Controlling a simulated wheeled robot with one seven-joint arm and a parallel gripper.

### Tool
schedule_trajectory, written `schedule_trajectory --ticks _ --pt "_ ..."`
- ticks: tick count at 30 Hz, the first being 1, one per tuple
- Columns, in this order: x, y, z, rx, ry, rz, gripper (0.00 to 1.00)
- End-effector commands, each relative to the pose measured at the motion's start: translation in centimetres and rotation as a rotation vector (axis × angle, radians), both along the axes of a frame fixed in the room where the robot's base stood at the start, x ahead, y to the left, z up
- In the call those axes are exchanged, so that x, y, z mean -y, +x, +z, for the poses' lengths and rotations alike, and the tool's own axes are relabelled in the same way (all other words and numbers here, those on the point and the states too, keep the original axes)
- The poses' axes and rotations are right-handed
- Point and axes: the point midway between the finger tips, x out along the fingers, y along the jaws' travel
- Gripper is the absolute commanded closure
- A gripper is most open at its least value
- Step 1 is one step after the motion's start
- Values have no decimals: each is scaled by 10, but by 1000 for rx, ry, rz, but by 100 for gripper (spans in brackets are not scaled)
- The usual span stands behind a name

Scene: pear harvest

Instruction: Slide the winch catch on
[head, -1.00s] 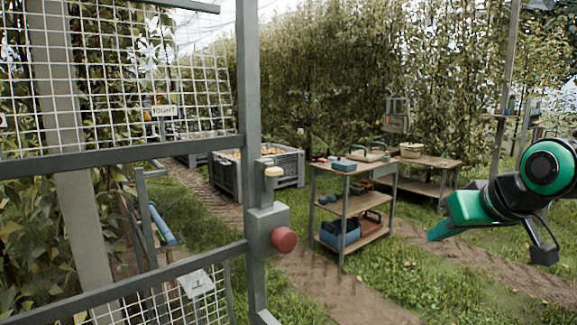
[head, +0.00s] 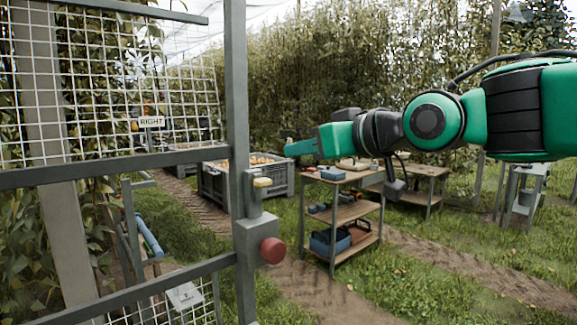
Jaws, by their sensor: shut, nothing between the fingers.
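I cannot pick out the winch catch for certain. A grey metal box with a red round knob (head: 272,250) sits on the upright of the mesh gate (head: 237,120). A small yellow-topped knob (head: 262,183) stands just above the box. My arm reaches in from the right, and my gripper (head: 291,148) is at its left end, small in view, shut and empty. In the picture it is to the right of the gate upright and above the knobs, apart from them. My arm covers part of the background behind the benches.
A grey crate of fruit (head: 215,183) stands behind the gate. A wooden shelf trolley (head: 345,212) with blue boxes and tools is right of it, with another bench (head: 428,173) behind. Grass at the lower right is clear.

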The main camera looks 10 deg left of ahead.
Motion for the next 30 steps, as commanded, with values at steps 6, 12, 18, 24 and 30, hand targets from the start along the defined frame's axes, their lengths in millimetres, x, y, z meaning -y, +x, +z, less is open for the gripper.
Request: schedule_trajectory --ticks 6,12,18,24,30 --pt "-25 22 -10 -3 -1 2 100" --pt "-52 46 -19 -2 -1 2 100" --pt "-67 60 -35 -3 -3 -1 100" --pt "-67 60 -56 -1 0 -1 100" --pt "-67 60 -63 -1 0 -1 100"
